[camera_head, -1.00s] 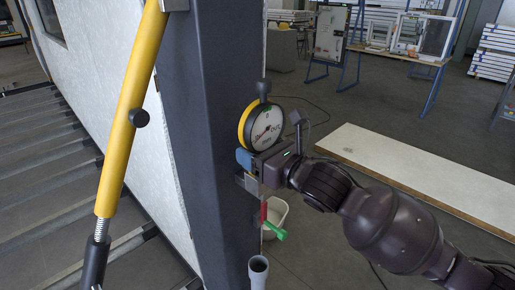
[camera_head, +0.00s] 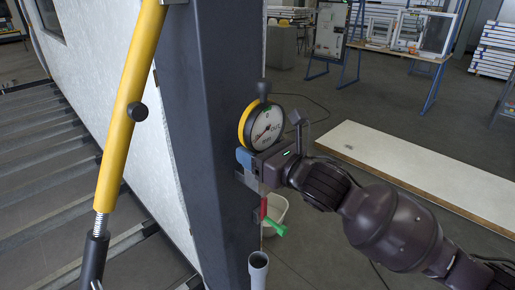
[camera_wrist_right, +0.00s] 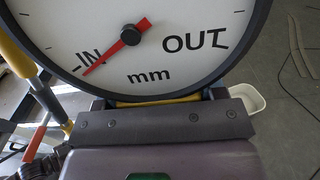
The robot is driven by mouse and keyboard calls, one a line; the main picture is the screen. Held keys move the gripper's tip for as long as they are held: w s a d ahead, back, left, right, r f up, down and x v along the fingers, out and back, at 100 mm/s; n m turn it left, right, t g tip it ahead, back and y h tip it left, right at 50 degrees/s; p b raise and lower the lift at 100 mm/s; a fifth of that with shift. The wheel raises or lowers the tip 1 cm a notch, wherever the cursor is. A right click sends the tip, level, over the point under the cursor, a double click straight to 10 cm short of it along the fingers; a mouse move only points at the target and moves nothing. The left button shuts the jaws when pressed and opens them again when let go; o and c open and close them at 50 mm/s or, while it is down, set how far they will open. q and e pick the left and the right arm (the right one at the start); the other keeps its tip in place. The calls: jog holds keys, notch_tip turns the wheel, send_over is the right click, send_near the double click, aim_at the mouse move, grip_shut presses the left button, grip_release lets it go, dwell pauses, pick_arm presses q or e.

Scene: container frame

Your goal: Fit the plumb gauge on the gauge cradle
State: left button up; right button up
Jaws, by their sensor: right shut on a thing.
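The plumb gauge (camera_head: 267,128) has a round white dial, a yellow body edge and a black knob on top. It stands close beside the dark column, at the end of my right arm. My right gripper (camera_head: 257,161) is shut on it just below the dial. In the right wrist view the dial (camera_wrist_right: 163,45) fills the top, its red needle pointing to IN. A blue piece (camera_head: 244,158) and a grey bracket (camera_head: 247,181) show by the column under the gauge. I cannot tell which is the gauge cradle, or whether the gauge touches it. My left gripper is not in view.
The dark column (camera_head: 205,130) stands beside the gauge, with a yellow prop (camera_head: 130,110) to its left. Below are a red and green handle (camera_head: 275,225), an upright grey pipe (camera_head: 258,265) and a white bucket (camera_head: 277,208). A pale board (camera_head: 420,180) lies at right.

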jog(key=shift+f, duration=0.3)
jog(key=o, duration=1.3)
jog(key=b+v, duration=0.1)
jog(key=v, duration=0.9)
jog(key=shift+s+d, duration=0.25)
jog(key=shift+d, duration=0.05)
